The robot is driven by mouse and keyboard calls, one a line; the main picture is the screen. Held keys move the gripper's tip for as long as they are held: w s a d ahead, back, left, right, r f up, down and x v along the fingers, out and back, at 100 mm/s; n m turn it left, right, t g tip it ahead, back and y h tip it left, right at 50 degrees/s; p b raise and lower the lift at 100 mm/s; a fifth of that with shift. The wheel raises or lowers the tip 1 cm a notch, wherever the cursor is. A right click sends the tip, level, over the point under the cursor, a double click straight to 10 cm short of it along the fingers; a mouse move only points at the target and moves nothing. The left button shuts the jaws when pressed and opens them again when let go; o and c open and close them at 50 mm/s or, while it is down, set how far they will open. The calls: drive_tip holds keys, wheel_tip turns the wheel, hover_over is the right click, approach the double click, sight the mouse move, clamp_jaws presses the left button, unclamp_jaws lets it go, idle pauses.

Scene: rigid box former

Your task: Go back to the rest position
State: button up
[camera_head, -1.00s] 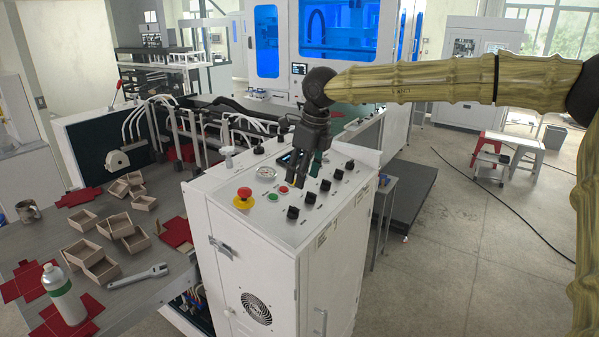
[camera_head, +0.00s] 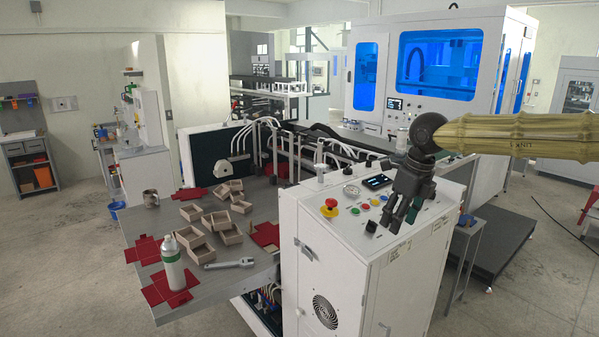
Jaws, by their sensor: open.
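My gripper (camera_head: 392,222) is dark and hangs fingers-down from my yellow-green arm, which comes in from the right edge. In the picture it lies over the right part of the control panel (camera_head: 345,228) on the white cabinet, covering some of its black knobs. Its fingers are apart and I see nothing between them. I cannot tell the exact gap between the fingertips and the panel. A red emergency button (camera_head: 331,204) on a yellow base, small coloured buttons and a small screen (camera_head: 377,182) show to the left of the gripper.
A grey table (camera_head: 215,283) on the left holds several open brown boxes (camera_head: 221,220), red flat blanks (camera_head: 146,249), a bottle (camera_head: 173,262), a wrench (camera_head: 230,263) and a mug (camera_head: 151,198). A blue-windowed machine (camera_head: 440,65) stands behind. Open floor (camera_head: 60,270) lies at the left.

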drive_tip(key=s+f+n+t+h+b, duration=0.1)
drive_tip(key=s+f+n+h+b, duration=0.2)
drive_tip(key=f, duration=1.3)
drive_tip(key=s+f+n+h+b, duration=0.15)
drive_tip(key=f+n, duration=0.25)
drive_tip(key=f, duration=1.2)
drive_tip(key=s+f+n+t+b, duration=0.2)
drive_tip(key=s+f+n+b, duration=0.4)
drive_tip(key=f, duration=1.1)
drive_tip(key=s+a+f+n+g+y+b, duration=0.1)
drive_tip(key=s+a+f+n, duration=0.1)
drive_tip(key=s+f+n, duration=0.95)
drive_tip(key=s+f+n+g+y+b, duration=0.1)
drive_tip(key=s+f, duration=0.3)
drive_tip(key=s, duration=0.8)
drive_tip(key=s+f+n+g+y+b, duration=0.1)
drive_tip(key=s+f, duration=0.3)
drive_tip(key=s, duration=0.9)
drive_tip(key=shift+d+f+n+g+b, duration=0.15)
drive_tip(key=shift+f+n+g+b, duration=0.1)
drive_tip(key=shift+n+g+b, duration=0.55)
